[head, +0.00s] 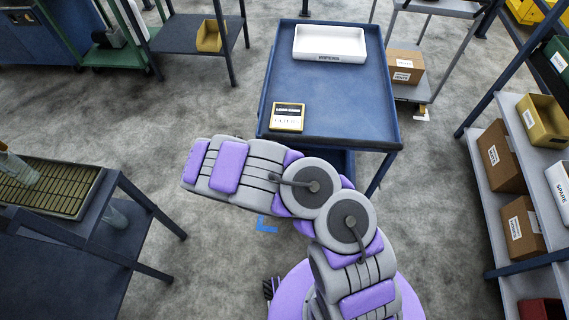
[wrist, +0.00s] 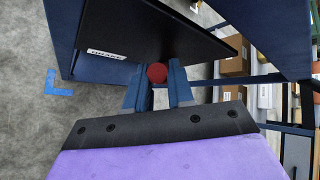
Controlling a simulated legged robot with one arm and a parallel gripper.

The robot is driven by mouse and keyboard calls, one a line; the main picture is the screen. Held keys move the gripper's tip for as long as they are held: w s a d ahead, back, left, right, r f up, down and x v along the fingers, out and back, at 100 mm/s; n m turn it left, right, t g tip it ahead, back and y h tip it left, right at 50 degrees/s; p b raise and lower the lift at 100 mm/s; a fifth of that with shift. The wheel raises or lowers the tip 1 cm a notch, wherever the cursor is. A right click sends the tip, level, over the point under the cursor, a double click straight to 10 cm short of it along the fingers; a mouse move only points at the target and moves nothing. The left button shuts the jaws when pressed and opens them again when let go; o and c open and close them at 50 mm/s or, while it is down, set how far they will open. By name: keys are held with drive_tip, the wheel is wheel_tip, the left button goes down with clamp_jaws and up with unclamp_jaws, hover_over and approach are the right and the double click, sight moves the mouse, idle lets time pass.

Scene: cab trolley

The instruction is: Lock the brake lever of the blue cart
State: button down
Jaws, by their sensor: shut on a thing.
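The blue cart (head: 340,100) stands ahead of me in the head view, with a white tray and a small yellow box on its top. In the wrist view a round red knob (wrist: 157,72), apparently the brake lever's end, sits between the two blue-grey fingers of my gripper (wrist: 157,88). The gripper is shut on it. A dark panel (wrist: 140,30) with a white label lies just beyond the knob. The rest of the lever is hidden, so its angle cannot be told. The head view shows my arm bent at the cart's near left corner, without the fingers.
A blue tape corner (head: 267,224) marks the floor by the cart. A dark table (head: 60,270) stands at the left and shelves with boxes (head: 500,155) at the right. A grey trolley (head: 440,65) stands behind right. Open floor lies left of the cart.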

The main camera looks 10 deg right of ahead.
drive_tip(key=shift+a, duration=0.65)
drive_tip(key=c, duration=1.3)
unclamp_jaws()
drive_tip(key=shift+a, duration=0.6)
drive_tip(key=shift+o, duration=1)
drive_tip(key=shift+s+d, duration=0.1)
drive_tip(key=shift+d, duration=0.75)
